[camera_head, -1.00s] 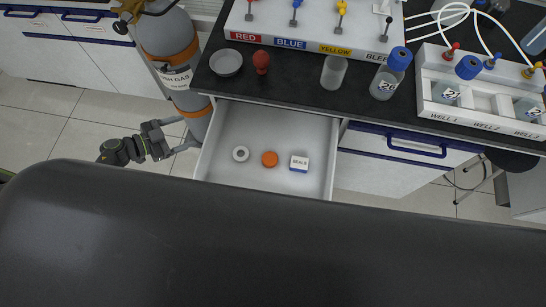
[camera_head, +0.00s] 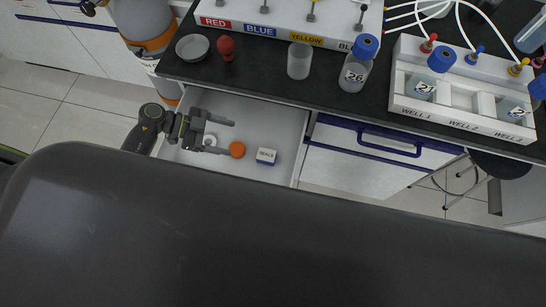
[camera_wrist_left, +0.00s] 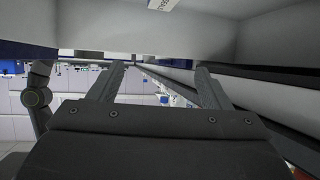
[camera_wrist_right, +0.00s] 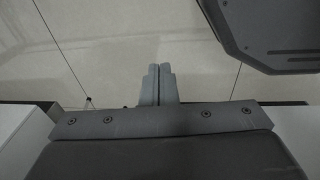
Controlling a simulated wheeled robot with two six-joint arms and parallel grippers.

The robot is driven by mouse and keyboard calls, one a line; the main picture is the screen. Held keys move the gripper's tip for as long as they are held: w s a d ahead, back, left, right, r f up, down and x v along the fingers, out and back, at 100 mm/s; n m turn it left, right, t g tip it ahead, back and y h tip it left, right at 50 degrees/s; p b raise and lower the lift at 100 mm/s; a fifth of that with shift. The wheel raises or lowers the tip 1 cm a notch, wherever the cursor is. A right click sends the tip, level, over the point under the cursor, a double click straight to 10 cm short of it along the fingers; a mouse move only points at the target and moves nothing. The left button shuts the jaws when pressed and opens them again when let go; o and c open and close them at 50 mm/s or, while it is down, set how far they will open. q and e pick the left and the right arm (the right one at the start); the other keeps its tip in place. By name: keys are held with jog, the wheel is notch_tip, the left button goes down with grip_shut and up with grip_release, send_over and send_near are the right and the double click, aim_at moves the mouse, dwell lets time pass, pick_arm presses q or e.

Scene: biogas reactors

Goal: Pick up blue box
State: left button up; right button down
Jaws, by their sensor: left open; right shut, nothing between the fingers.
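The blue box is a small white and blue box labelled SEALS (camera_head: 266,156). It lies in the open white drawer (camera_head: 284,112), right of an orange round piece (camera_head: 237,149). My left gripper (camera_head: 231,138) is open, over the left part of the drawer, with its fingers pointing right toward the box and apart from it. In the left wrist view, part of the box (camera_wrist_left: 163,4) shows at the top edge, beyond the open fingers (camera_wrist_left: 160,68). My right gripper (camera_wrist_right: 159,68) is shut and empty in the right wrist view, over the floor.
A pale ring (camera_head: 210,140) lies partly hidden behind the left gripper. The dark worktop (camera_head: 330,95) overhangs the drawer's back and carries a bottle (camera_head: 357,65), a clear cup (camera_head: 299,62) and a rack (camera_head: 462,108). A gas cylinder (camera_head: 150,35) stands left of the drawer.

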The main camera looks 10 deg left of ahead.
pick_arm(q)
notch_tip(320, 180, down, 6)
jog(key=b, duration=0.5)
jog(key=shift+a+r, duration=0.1)
jog(key=shift+r, duration=0.05)
send_near(265, 154)
jog(key=x, duration=0.3)
jog(key=shift+d+p, duration=0.25)
jog(key=shift+p, duration=0.05)
jog(key=x, duration=0.5)
jog(key=shift+d, duration=0.25)
pick_arm(e)
jog(key=f, duration=0.2)
jog(key=a+f, duration=0.1)
jog(key=f, duration=0.2)
jog(key=shift+a, duration=0.1)
pick_arm(q)
jog(key=shift+a, duration=0.1)
jog(key=c, duration=1.2)
pick_arm(e)
jog(key=shift+a, duration=0.25)
